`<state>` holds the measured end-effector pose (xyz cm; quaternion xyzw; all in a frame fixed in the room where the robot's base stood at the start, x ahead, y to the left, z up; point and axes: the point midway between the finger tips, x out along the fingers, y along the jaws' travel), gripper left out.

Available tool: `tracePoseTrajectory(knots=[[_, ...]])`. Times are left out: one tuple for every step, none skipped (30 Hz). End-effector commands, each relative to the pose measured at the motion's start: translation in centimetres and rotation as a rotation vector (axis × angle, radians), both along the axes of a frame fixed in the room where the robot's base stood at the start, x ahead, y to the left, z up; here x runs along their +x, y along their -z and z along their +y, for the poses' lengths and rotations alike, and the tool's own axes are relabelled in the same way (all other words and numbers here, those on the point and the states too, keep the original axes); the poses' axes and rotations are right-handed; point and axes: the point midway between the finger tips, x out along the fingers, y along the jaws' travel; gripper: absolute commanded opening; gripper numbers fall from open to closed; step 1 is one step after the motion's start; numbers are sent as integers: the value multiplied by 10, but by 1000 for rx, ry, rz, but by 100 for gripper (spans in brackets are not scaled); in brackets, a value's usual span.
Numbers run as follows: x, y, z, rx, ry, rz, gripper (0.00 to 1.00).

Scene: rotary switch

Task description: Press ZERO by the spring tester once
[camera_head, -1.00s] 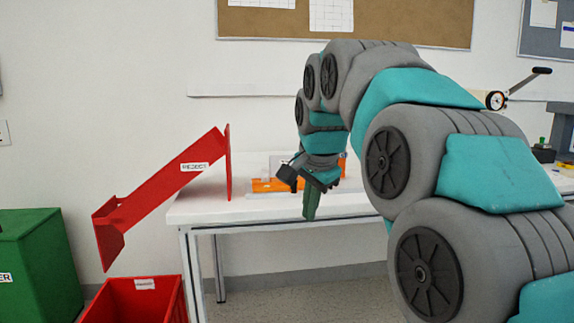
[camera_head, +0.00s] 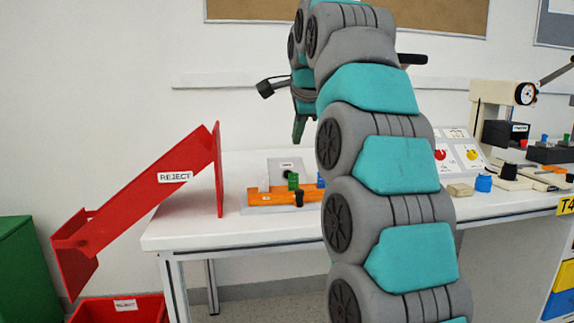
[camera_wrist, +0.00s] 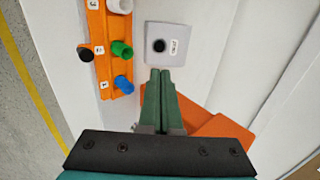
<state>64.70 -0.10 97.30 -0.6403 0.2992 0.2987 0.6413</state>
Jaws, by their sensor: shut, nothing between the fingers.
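A small grey box with a round black button and a white label stands behind the orange rack. The box (camera_wrist: 175,57) and its black button (camera_wrist: 159,45) show in the wrist view; the label's word is too small to read surely. The box also shows in the head view (camera_head: 286,165). A beige stand with a dial and lever, perhaps the spring tester (camera_head: 490,92), is at the right of the table. My gripper (camera_head: 299,138) is shut and empty, pointing down above the rack area. In the wrist view its green fingertips (camera_wrist: 161,71) appear just short of the box.
The orange rack (camera_wrist: 99,50) holds white, green, blue and black pieces. A red REJECT chute (camera_head: 150,190) stands at the table's left end, above a red bin (camera_head: 120,310). A panel with red and yellow discs (camera_head: 457,150) and several small items fill the right side.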

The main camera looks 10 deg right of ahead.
Motion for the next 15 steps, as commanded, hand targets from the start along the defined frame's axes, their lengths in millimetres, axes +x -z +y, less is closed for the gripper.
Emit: tracePoseTrajectory(knots=[[0,0,0,0,0,0,0],[0,0,0,0,0,0,0],[0,0,0,0,0,0,0],[0,0,0,0,0,0,0],[0,0,0,0,0,0,0],[0,0,0,-1,-1,0,0],[0,0,0,-1,-1,0,0],[0,0,0,-1,-1,0,0],[0,1,0,-1,-1,0,0],[1,2,0,-1,-1,1,0],[2,3,0,-1,-1,1,0],[4,6,0,-1,-1,1,0],[6,8,0,-1,-2,2,0],[8,11,0,-1,-2,2,0],[11,16,0,-1,-2,4,0]])
